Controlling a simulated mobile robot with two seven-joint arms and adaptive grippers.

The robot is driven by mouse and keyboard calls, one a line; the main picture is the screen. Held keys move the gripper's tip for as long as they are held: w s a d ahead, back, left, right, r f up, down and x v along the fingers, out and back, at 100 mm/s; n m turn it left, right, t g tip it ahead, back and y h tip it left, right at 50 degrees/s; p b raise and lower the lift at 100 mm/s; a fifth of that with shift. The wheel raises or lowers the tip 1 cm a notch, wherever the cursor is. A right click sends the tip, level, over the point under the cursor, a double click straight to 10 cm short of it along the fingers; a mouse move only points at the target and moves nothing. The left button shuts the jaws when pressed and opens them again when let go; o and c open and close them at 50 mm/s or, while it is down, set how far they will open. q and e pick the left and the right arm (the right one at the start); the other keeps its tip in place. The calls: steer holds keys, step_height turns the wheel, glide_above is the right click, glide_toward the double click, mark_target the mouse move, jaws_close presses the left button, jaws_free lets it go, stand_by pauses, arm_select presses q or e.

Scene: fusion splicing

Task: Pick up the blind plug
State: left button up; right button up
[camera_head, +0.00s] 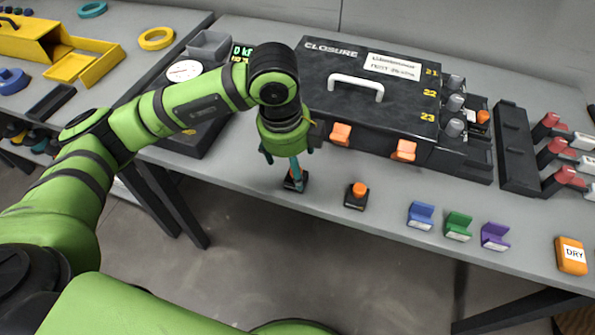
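My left gripper (284,160) points down over a small black holder (297,186) near the front of the bench. A small reddish piece shows at the fingertips, just above that holder. The fingers overlap it, so I cannot tell whether they are closed on it or only around it. To the right, a small orange-topped piece (360,188) stands upright in another black holder (355,202), clear of the gripper. Nothing is labelled as the blind plug, and I cannot tell which of these pieces it is. My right gripper is not in view.
The black closure box (330,104) with a white handle, orange latches and numbered grey ports (455,103) stands behind. Blue (421,215), green (458,226) and purple (495,237) blocks and an orange DRY pack (571,256) lie to the right. Red-handled tools (551,152) are further right.

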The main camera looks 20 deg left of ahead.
arm_select(q)
steer(key=f, duration=0.4)
steer(key=shift+w+d+p, duration=0.15)
steer(key=shift+w+p, duration=0.05)
steer(key=shift+p, duration=0.1)
steer(key=shift+f, duration=0.3)
steer(key=shift+c, duration=0.9)
steer(key=c, duration=1.3)
steer(key=shift+r, duration=0.1)
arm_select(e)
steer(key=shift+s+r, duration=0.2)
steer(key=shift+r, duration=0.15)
